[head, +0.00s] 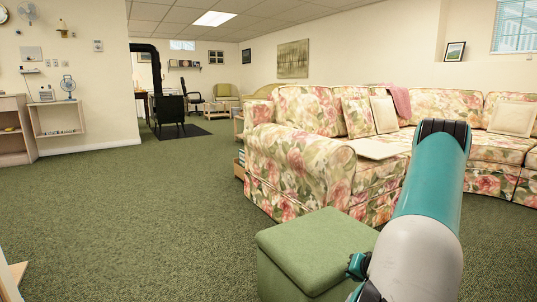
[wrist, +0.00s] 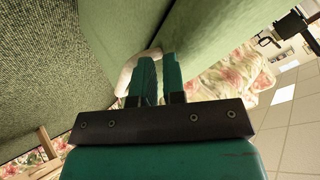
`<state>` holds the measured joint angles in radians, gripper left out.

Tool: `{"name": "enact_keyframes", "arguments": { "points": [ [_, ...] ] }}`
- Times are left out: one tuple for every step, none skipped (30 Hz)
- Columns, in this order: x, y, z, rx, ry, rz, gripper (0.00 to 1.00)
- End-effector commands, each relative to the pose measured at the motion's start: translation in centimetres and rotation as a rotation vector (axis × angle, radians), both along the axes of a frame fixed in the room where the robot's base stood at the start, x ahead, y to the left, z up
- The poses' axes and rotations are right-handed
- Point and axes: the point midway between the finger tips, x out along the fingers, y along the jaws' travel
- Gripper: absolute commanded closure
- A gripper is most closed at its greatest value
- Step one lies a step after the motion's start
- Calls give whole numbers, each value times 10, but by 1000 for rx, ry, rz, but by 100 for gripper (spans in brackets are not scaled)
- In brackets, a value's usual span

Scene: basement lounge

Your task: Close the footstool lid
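The green footstool (head: 305,246) stands at the bottom of the head view, beside the sofa. Its padded lid lies flat on top, with no clear gap showing. My gripper is mostly hidden in the head view behind my arm, at the footstool's right side. In the wrist view, my gripper's two teal fingers (wrist: 158,76) are close together with a narrow gap. They point along a green padded surface (wrist: 205,30), likely the footstool. A pale curved strip (wrist: 128,72) passes behind the fingertips. I cannot tell whether they hold it.
Green carpet (head: 130,220) is clear to the left. Shelves (head: 58,120) stand by the left wall.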

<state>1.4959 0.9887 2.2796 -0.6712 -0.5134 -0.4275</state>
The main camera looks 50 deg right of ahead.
Motion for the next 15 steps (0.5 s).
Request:
{"name": "enact_keyframes", "arguments": {
  "points": [
    [-2,1,-15,7,16,5,100],
    [-3,1,-17,7,16,4,100],
    [-3,1,-20,8,18,4,100],
    [-4,0,-21,8,18,4,100],
    [-4,0,-22,7,19,5,100],
    [-4,0,-23,7,18,4,100],
    [-4,0,-23,7,18,4,100],
    [-4,-1,-24,7,18,4,100],
    [-4,-1,-25,8,18,4,100],
    [-4,-1,-25,9,19,4,100],
    [-4,-1,-26,10,18,5,100],
    [-4,-2,-27,11,18,5,100],
    [-4,-2,-27,12,18,5,100],
    [-3,-2,-28,13,18,6,100],
    [-3,-2,-29,16,18,6,100]
  ]
}}
